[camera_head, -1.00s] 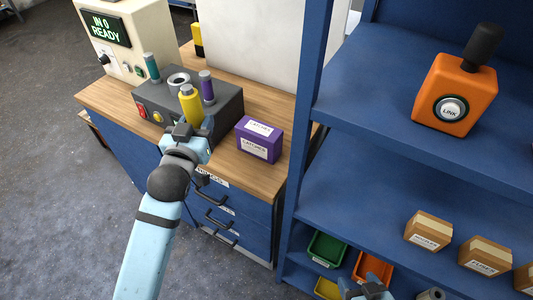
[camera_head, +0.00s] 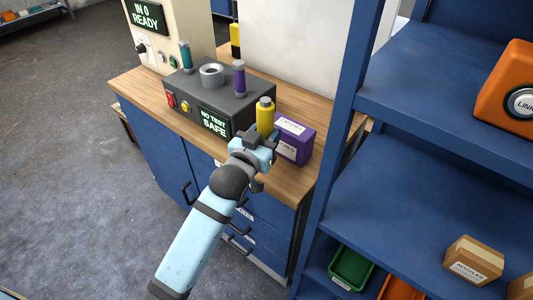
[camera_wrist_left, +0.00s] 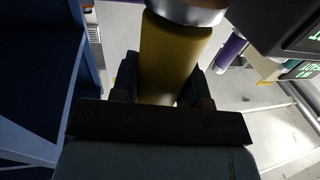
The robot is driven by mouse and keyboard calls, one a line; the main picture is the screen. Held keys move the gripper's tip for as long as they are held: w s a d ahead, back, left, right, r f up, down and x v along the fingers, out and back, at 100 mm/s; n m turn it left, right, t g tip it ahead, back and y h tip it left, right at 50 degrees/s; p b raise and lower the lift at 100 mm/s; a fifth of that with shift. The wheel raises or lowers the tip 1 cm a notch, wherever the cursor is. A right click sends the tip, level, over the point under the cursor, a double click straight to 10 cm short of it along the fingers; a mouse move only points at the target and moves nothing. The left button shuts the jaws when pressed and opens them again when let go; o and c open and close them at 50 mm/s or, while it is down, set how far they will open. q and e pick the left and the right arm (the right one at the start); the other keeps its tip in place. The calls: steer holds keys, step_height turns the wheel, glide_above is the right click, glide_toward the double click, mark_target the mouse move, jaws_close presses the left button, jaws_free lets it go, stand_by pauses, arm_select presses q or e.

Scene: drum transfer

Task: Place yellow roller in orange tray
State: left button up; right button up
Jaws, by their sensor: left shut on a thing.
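The orange tray (camera_head: 400,290) is on the low shelf at the bottom edge of the head view, only partly in frame. My right gripper is not in view.
A dark test box (camera_head: 220,100) holds a teal roller (camera_head: 187,56), a purple roller (camera_head: 239,77) and a grey ring (camera_head: 211,74). A purple carton (camera_head: 295,139) is close behind my gripper. A blue shelf upright (camera_head: 345,120) stands to the right. A green tray (camera_head: 350,268) is beside the orange one.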

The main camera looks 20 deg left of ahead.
arm_select(q)
steer(key=shift+f, duration=3.1)
steer(key=shift+f, duration=0.15)
steer(key=o, duration=1.1)
